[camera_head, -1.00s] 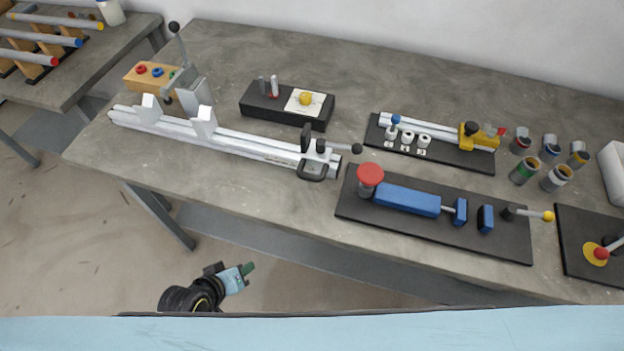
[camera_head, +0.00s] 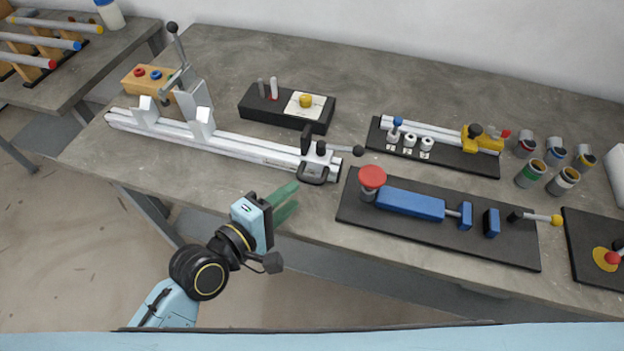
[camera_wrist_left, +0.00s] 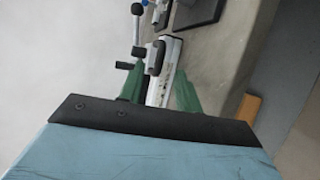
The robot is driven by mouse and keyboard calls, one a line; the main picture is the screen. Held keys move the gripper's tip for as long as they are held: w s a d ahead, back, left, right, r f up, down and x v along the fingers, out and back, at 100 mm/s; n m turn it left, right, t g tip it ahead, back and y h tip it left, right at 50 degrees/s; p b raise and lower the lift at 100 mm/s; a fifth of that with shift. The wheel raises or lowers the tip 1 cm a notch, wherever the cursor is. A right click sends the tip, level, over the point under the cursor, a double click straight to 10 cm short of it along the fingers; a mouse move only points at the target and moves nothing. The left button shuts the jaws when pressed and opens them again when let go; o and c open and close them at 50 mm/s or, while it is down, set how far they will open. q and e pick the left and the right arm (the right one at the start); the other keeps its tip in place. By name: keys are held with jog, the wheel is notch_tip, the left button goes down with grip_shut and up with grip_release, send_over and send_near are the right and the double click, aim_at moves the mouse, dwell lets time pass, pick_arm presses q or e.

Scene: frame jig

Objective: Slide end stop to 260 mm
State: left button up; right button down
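The end stop (camera_head: 317,163) is a dark and grey block with a ball-ended lever, sitting at the right end of the white rail (camera_head: 240,146). The end stop also shows in the left wrist view (camera_wrist_left: 155,56), with its lever to one side. My left gripper (camera_head: 294,194) has green fingers and is at the table's front edge, in front of the rail and short of the end stop. In the left wrist view its fingers (camera_wrist_left: 158,82) stand apart, with the rail end seen between them and nothing held. My right gripper is not in view.
White V-blocks (camera_head: 203,123) and a tall clamp with a black ball knob (camera_head: 173,28) stand at the rail's left. A dark board with a blue clamp (camera_head: 410,203) lies right of the end stop. A black block (camera_head: 287,107) stands behind the rail.

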aim_at(312, 180)
pick_arm(q)
jog(key=x, duration=0.6)
jog(key=shift+w+d+f+b, duration=0.1)
jog(key=shift+w+d+b, duration=0.05)
jog(key=shift+b, duration=0.25)
jog(key=shift+w+d+f, duration=0.1)
jog(key=shift+w+d, duration=0.3)
jog(key=shift+w, duration=0.1)
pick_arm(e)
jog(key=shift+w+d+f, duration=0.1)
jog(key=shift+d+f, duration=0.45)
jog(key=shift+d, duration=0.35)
pick_arm(q)
jog(key=shift+c, duration=0.4)
jog(key=shift+s+f, duration=0.1)
grip_shut()
